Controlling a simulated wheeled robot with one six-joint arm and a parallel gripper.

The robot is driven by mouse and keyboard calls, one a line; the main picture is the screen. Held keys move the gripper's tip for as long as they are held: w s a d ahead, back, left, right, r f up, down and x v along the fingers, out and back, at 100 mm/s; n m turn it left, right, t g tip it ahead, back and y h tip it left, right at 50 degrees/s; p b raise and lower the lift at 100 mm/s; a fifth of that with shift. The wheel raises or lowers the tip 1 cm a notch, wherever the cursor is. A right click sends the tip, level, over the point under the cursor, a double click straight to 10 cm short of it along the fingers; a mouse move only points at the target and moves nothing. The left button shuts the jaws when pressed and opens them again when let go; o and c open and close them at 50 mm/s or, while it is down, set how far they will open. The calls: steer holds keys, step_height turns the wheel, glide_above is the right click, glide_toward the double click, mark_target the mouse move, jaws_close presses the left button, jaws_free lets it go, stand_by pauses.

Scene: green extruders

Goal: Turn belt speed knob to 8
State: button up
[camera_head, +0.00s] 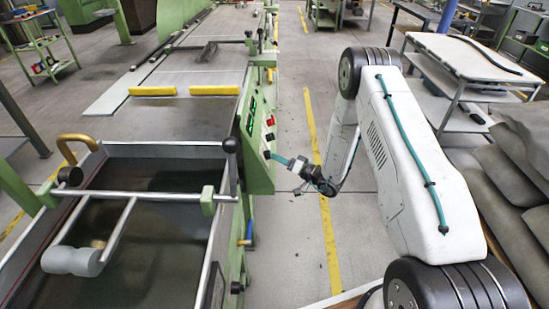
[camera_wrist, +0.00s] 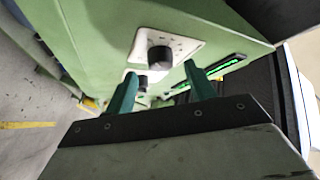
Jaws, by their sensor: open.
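A black round knob (camera_wrist: 160,58) sits on a white dial plate (camera_wrist: 185,47) on the green control panel in the wrist view. A second, smaller-looking dark knob (camera_wrist: 149,83) shows below it. The markings are too small to read, so I cannot tell which knob is the belt speed one or its setting. My gripper (camera_wrist: 160,72) has its two teal fingers apart, one on each side of the knobs in the picture, with nothing held. In the head view my gripper (camera_head: 277,158) is close to the right face of the green control panel (camera_head: 258,165); contact is unclear.
Red buttons (camera_head: 270,121) and a green-lit display (camera_head: 251,113) are on the panel; the lit display (camera_wrist: 232,63) also shows in the wrist view. Clear floor with a yellow line (camera_head: 330,240) runs right; grey sacks (camera_head: 510,185) lie beyond.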

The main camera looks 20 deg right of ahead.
mark_target(268, 155)
steer(key=shift+x, duration=1.45)
steer(key=c, duration=1)
